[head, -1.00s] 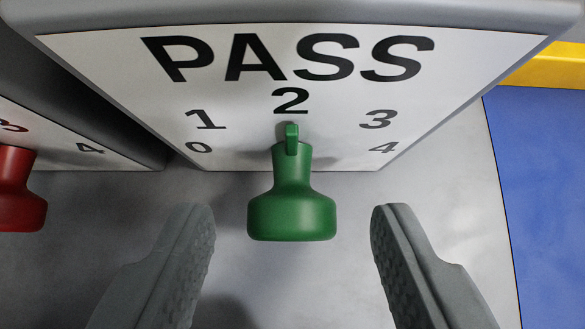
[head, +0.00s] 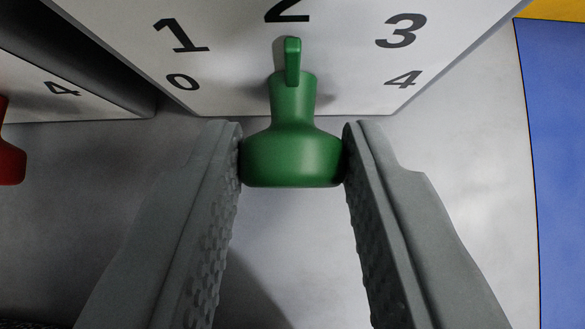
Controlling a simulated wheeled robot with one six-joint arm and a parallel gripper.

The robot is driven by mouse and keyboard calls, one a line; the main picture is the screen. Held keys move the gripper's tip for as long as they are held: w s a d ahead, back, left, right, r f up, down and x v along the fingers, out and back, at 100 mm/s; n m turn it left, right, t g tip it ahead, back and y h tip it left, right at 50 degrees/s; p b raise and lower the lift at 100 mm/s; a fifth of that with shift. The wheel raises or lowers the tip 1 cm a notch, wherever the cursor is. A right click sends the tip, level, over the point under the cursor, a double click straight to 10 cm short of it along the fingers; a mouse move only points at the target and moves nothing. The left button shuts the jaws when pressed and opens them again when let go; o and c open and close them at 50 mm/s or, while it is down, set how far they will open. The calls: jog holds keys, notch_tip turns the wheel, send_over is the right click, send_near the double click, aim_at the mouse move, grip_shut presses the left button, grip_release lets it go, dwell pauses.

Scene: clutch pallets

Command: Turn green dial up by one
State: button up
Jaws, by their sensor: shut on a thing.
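The green dial (head: 293,155) sticks out from a white panel in the middle of the head view. Its pointer (head: 293,60) stands upright at the 2. The numbers 0, 1, 2, 3 and 4 are printed around it. My gripper (head: 292,158) has one grey finger on each side of the dial's wide knob. Both fingertips touch the knob's sides, and the gripper is shut on it.
A red dial (head: 10,160) on a neighbouring white panel (head: 70,95) is cut off at the left edge. A blue area (head: 570,140) and a yellow strip (head: 555,8) lie at the right. Grey floor shows below the panels.

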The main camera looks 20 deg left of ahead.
jog(key=y, duration=0.1)
jog(key=m+y, duration=0.1)
jog(key=y, duration=0.1)
jog(key=shift+d+f+m, duration=0.1)
jog(key=shift+d+m, duration=0.2)
jog(key=shift+d, duration=0.05)
jog(key=shift+d+f+m+y, duration=0.15)
jog(key=shift+m+y, duration=0.85)
jog(key=shift+y, duration=0.8)
jog(key=shift+t, duration=0.3)
jog(key=o, duration=0.9)
jog(key=shift+o, duration=0.2)
jog(key=v, duration=1.7)
jog(key=shift+d, duration=0.2)
jog(key=shift+s, duration=0.1)
